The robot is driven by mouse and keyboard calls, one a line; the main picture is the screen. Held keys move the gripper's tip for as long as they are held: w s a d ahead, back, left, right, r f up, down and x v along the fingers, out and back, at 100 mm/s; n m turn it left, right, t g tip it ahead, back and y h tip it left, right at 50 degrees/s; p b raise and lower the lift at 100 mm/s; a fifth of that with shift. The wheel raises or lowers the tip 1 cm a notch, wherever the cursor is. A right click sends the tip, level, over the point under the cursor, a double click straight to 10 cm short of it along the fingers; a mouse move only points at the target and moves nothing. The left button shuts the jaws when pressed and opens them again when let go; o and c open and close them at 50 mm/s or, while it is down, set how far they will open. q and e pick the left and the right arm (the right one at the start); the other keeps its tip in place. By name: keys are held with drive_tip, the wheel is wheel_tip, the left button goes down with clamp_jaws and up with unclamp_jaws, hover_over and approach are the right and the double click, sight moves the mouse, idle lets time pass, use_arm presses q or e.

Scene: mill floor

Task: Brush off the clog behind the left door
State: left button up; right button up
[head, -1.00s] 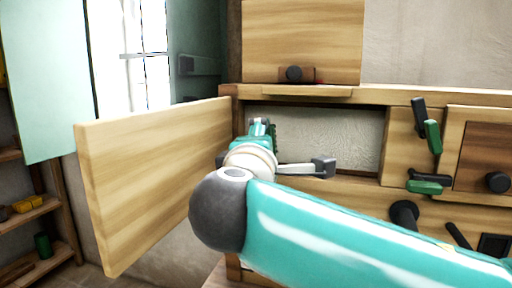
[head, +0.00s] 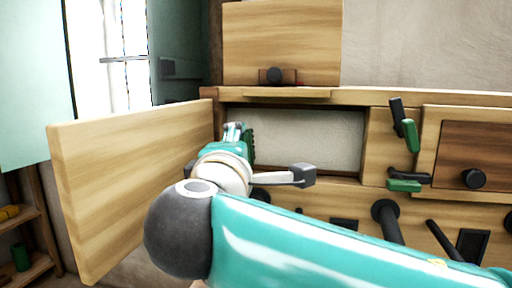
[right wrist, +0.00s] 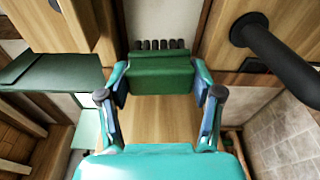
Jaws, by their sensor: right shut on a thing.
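The left door (head: 125,185) is a pale wooden panel swung wide open at the left in the head view. Behind it is a rectangular opening (head: 305,140) with a pale grey back surface. I cannot make out a clog there; my right arm covers its lower left. My right gripper (head: 237,135) is at the left side of the opening. In the right wrist view, the gripper (right wrist: 160,82) is shut on a green brush (right wrist: 160,70) with a row of dark bristles pointing away from me. My left gripper is out of view.
A closed darker door (head: 475,155) with a black knob is at the right. Green-gripped black handles (head: 410,135) sit between the doors. A raised wooden panel (head: 280,45) is above the opening. A black pipe (right wrist: 275,50) is near the brush's right.

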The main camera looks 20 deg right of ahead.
drive_tip(key=shift+w, duration=0.1)
drive_tip(key=shift+w+d+r+p, duration=0.2)
drive_tip(key=shift+w+d+p, duration=0.2)
drive_tip(key=shift+w+d, duration=0.5)
drive_tip(key=shift+w+d+r+p, duration=0.2)
drive_tip(key=shift+w+d+p, duration=0.35)
drive_tip(key=shift+w, duration=0.55)
drive_tip(key=shift+w+d, duration=0.45)
drive_tip(key=shift+w, duration=0.15)
drive_tip(key=shift+x, duration=1.15)
drive_tip(key=shift+s+d, duration=0.15)
drive_tip(key=shift+d, duration=0.1)
drive_tip(key=shift+s+d+b, duration=0.35)
drive_tip(key=shift+s+d, duration=0.2)
drive_tip(key=shift+d, duration=0.15)
drive_tip(key=shift+s+d+b, duration=0.3)
drive_tip(key=shift+s+d, duration=0.25)
drive_tip(key=shift+d, duration=0.35)
drive_tip(key=shift+w+r, duration=0.1)
